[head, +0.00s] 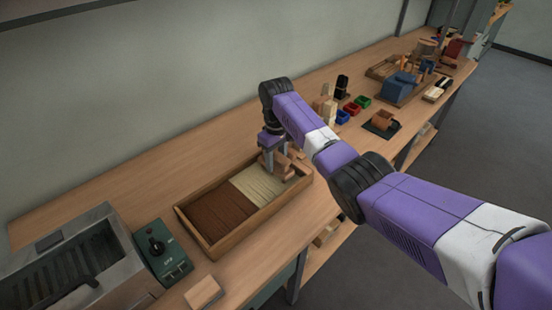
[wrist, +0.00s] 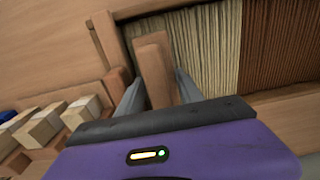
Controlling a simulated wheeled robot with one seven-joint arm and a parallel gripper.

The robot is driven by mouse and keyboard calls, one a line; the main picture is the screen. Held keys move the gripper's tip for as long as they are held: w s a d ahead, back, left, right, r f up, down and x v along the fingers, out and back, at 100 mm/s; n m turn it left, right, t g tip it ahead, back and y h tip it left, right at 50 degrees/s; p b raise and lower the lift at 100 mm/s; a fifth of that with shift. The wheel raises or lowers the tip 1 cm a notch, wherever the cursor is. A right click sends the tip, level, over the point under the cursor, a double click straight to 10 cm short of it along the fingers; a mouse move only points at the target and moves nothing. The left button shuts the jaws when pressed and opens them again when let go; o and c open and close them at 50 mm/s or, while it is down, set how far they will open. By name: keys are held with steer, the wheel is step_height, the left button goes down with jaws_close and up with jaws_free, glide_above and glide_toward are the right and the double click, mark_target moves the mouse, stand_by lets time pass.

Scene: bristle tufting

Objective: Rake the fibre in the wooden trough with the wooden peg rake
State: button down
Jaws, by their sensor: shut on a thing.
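The wooden trough (head: 244,235) stands on the bench in the head view. Its fibre lies in two parts, dark brown fibre (head: 215,216) on the left and pale straw fibre (head: 254,184) on the right. My gripper (wrist: 157,92) is shut on a wooden piece, which looks like the peg rake (wrist: 152,60), over the pale end of the trough. The rake also shows in the head view (head: 283,166) at the trough's right end. Its pegs are hidden, and I cannot tell whether they touch the fibre.
A grey metal machine (head: 75,260) and a green control box (head: 160,250) stand left of the trough. A wooden block (head: 203,292) lies in front. Small coloured bins (head: 352,108) and wooden blocks (wrist: 80,112) lie beyond the right end.

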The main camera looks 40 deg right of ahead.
steer(key=a+p, duration=1)
steer(key=a, duration=1.7)
steer(key=shift+a, duration=0.35)
steer(key=shift+a+r, duration=0.1)
steer(key=shift+a, duration=0.5)
steer(key=d+b, duration=0.3)
steer(key=d, duration=1.1)
steer(key=d+b, duration=0.3)
steer(key=d, duration=1.1)
steer(key=shift+d+f+b, duration=0.2)
steer(key=shift+d+b, duration=0.1)
steer(key=shift+d, duration=0.1)
steer(key=shift+d+r, duration=0.2)
steer(key=shift+d, duration=0.15)
